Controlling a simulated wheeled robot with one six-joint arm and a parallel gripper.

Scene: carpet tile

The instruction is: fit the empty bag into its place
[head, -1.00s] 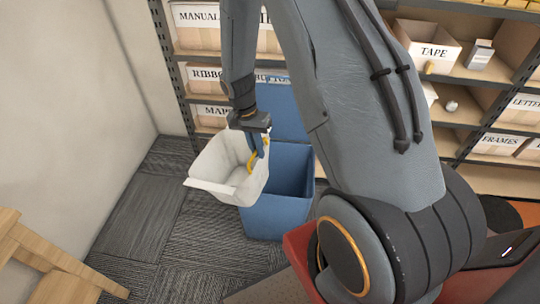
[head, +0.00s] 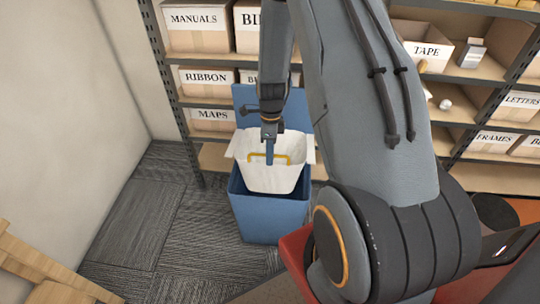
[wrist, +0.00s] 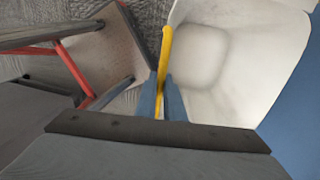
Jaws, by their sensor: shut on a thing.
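The empty bag (head: 272,175) is a white, open-topped liner with a yellow handle (head: 268,157). In the head view it hangs at the mouth of a blue bin (head: 270,217), its lower part over or inside the opening; how deep it sits I cannot tell. The bin's blue lid (head: 243,97) stands raised behind it. My gripper (head: 269,158) points down and is shut on the yellow handle. In the wrist view the blue fingers (wrist: 161,100) pinch the yellow handle (wrist: 165,50), with the bag's white inside (wrist: 215,60) to the right.
Shelves with labelled boxes, such as the MAPS box (head: 212,119) and the TAPE box (head: 433,47), stand behind the bin. Carpet (head: 150,220) left of the bin is clear.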

